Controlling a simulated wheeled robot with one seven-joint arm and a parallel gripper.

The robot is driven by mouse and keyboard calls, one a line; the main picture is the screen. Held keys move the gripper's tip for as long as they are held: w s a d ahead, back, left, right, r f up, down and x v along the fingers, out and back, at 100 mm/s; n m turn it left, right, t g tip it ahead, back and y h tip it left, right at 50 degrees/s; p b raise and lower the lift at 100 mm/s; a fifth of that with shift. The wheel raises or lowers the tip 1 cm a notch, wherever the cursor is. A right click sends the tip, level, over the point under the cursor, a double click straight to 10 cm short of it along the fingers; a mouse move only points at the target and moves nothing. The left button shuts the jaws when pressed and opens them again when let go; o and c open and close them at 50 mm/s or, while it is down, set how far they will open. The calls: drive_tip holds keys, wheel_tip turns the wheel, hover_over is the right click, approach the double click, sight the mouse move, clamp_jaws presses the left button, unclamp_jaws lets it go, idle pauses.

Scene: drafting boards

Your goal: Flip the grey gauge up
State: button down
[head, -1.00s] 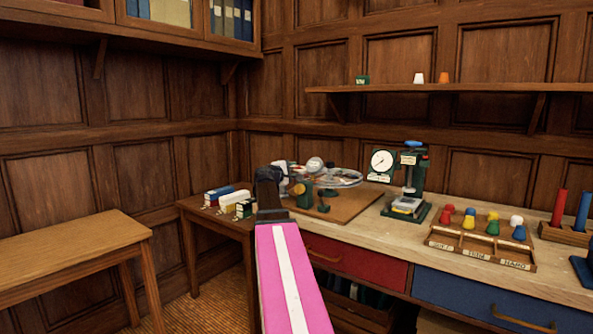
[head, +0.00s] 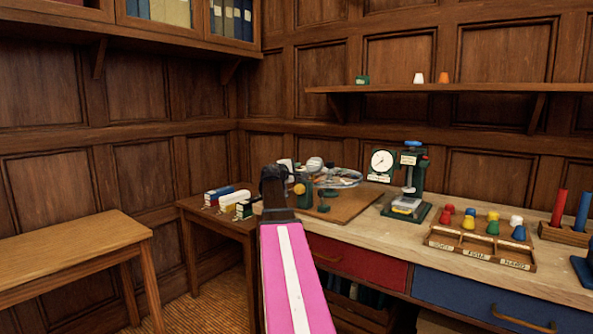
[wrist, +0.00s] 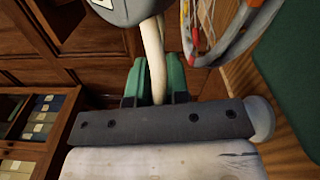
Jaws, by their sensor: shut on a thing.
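In the wrist view, a dark grey rounded body with a white label, which looks like the grey gauge (wrist: 128,10), is cut off by the top edge. A cream rod (wrist: 155,62) runs down from it between the green fingers of my gripper (wrist: 155,82), which are shut on the rod. In the head view, my gripper (head: 273,178) is at the left end of the bench, by a cluster of small instruments. My dark wrist hides part of that cluster there, so I cannot make out the gauge's tilt clearly.
A clear-rimmed round item with wires (head: 340,178) stands just right of my gripper on a brown board (head: 345,205). A dial (head: 382,163) and a green press (head: 412,180) stand further right.

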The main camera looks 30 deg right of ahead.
drive_tip(key=shift+n, duration=0.3)
drive_tip(key=r+n, duration=0.3)
drive_tip(key=n, duration=0.1)
drive_tip(key=shift+w+a, duration=0.1)
drive_tip(key=shift+w, duration=0.2)
drive_tip(key=w+r+n, duration=0.1)
drive_tip(key=n, duration=0.2)
drive_tip(key=w+a+r+n, duration=0.1)
drive_tip(key=w+r+n, duration=0.1)
drive_tip(key=n, duration=0.2)
drive_tip(key=w+a+r+n, duration=0.1)
drive_tip(key=w+n, duration=0.1)
drive_tip(key=n, duration=0.1)
drive_tip(key=shift+w+a+r+n, duration=0.15)
drive_tip(key=shift+r+n, duration=0.25)
drive_tip(key=w+n, duration=0.1)
drive_tip(key=n, duration=0.1)
drive_tip(key=shift+w+a+r+n, duration=0.1)
drive_tip(key=shift+w+a+n, duration=0.25)
drive_tip(key=shift+w+n, duration=0.05)
drive_tip(key=shift+w+a, duration=0.2)
drive_tip(key=shift+w, duration=0.35)
drive_tip(key=c, duration=1.1)
unclamp_jaws()
drive_tip(key=shift+a, duration=0.1)
